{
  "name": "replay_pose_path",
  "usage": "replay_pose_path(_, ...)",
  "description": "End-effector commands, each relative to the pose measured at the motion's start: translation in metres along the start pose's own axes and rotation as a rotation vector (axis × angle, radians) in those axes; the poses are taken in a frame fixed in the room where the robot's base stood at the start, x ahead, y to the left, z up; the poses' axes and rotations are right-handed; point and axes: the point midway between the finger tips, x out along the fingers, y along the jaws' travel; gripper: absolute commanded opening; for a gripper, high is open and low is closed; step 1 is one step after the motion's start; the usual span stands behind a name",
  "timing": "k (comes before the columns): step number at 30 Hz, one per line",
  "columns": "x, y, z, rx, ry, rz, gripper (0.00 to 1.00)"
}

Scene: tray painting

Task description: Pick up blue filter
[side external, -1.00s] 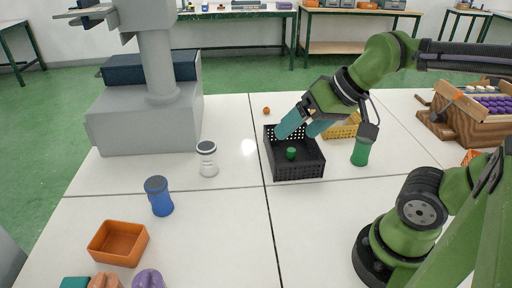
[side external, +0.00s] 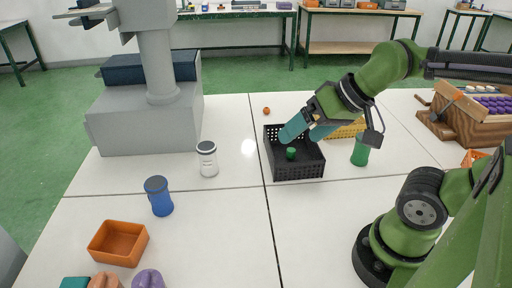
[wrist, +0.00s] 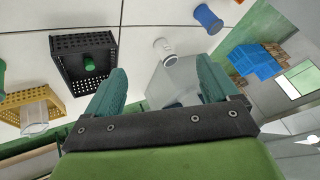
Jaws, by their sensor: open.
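In the wrist view a blue spool-shaped piece (wrist: 208,18) shows at the top, to the right of my fingers. My gripper (side external: 299,138) is open and appears empty, its teal fingers above or in front of the black crate, well to the right of and behind the blue filter. In the wrist view my gripper (wrist: 160,66) shows its two fingers spread apart.
A black crate (side external: 300,172) holds a green cylinder (side external: 291,153). A white filter (side external: 207,159) stands between it and the blue filter. A yellow crate (side external: 345,131) and another green cylinder (side external: 361,151) stand right. An orange bin (side external: 118,243) lies front left.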

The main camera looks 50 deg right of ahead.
Motion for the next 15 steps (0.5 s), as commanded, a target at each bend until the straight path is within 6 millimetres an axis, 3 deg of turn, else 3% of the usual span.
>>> replay_pose_path(8,0.001,-0.001,0.001,-0.006,-0.007,-0.002,0.90)
replay_pose_path(11,0.012,-0.004,0.006,-0.019,-0.059,0.005,0.90)
replay_pose_path(15,0.035,-0.024,-0.004,-0.080,-0.153,0.014,0.90)
